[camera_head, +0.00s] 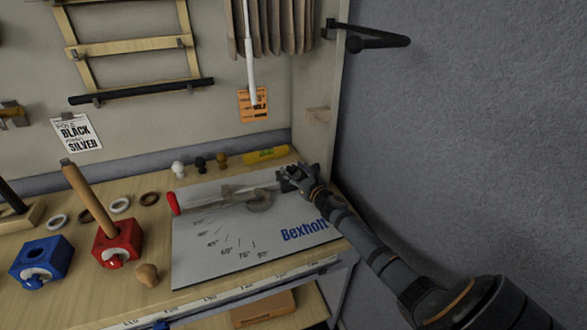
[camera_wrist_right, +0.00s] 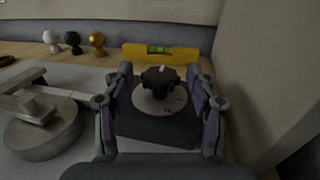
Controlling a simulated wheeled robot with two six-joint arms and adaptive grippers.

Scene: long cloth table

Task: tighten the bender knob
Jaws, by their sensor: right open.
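The bender is a pale plate (camera_head: 200,262) with angle marks and the word Bexholt, lying on the wooden bench. A metal round former (camera_head: 260,201) and a red-tipped lever (camera_head: 172,203) are on it. The black bender knob (camera_wrist_right: 160,79) sits on a pale dial on a dark block (camera_wrist_right: 160,122) at the plate's far right corner. My right gripper (camera_head: 290,172) is at that corner and hides most of the knob in the head view. In the wrist view its open fingers (camera_wrist_right: 160,95) stand on both sides of the knob and block. My left gripper is not in view.
A yellow level (camera_wrist_right: 160,54) lies just behind the knob. White, black and brown balls (camera_head: 200,163) stand left of it. A red block (camera_head: 117,243) with an upright rod and a blue block (camera_head: 40,262) stand left of the plate. The side wall is close on the right.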

